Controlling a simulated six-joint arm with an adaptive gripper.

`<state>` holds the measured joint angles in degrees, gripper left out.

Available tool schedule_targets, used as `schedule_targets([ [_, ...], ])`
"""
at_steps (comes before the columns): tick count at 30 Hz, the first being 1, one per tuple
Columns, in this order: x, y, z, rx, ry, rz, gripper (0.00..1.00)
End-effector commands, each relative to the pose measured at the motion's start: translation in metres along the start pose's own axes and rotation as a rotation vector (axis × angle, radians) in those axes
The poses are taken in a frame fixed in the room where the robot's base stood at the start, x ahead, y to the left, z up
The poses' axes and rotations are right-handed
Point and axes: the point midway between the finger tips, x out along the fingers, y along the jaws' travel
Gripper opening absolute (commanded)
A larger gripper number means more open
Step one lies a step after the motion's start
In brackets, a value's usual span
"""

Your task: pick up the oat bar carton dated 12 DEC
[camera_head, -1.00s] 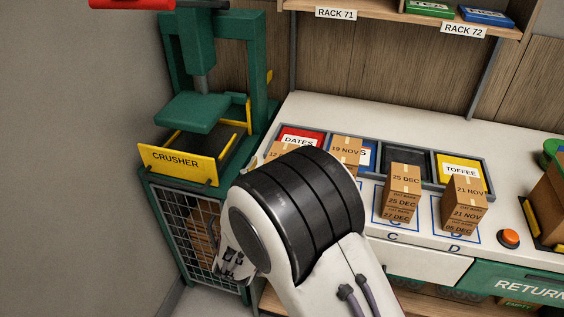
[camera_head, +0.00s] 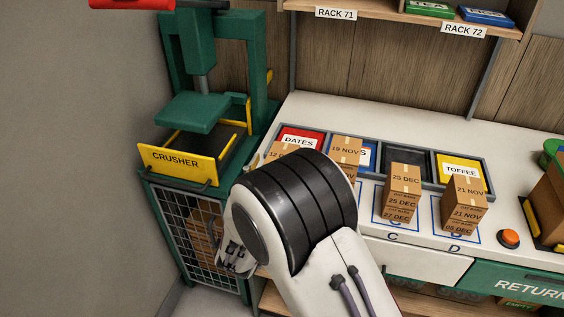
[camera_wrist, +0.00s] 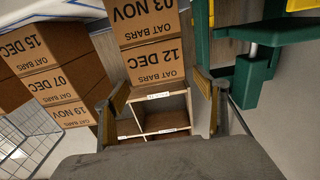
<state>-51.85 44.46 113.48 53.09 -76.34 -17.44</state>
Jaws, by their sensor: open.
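The oat bar carton dated 12 DEC (camera_wrist: 156,64) is a brown box with upside-down print in the wrist view, adjoining a 03 NOV carton (camera_wrist: 143,22). In the head view it is the top of the leftmost stack (camera_head: 279,153), with only part of its date showing and my arm covering the rest. My gripper (camera_wrist: 161,82) is open, with its yellow-padded fingertips near the carton's lower picture edge, one towards each side. I cannot tell whether either touches it. The head view hides the fingers behind my arm.
Beside it stands a stack with 19 NOV on top (camera_head: 346,147). Stacks topped by 25 DEC (camera_head: 404,178) and 21 NOV (camera_head: 467,189) stand further right. A green crusher (camera_head: 200,110) is at left. A red-bottomed dates bin (camera_head: 300,135) lies behind.

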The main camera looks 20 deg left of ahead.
Motion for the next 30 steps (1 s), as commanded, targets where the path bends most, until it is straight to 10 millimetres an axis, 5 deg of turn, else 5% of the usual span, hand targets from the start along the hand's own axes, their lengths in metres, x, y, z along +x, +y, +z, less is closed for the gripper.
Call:
schedule_targets([
  [11,0.003,0.0,0.001,-0.001,0.0,0.0,0.72],
  [30,0.052,0.0,0.004,-0.001,0.001,-0.001,0.72],
])
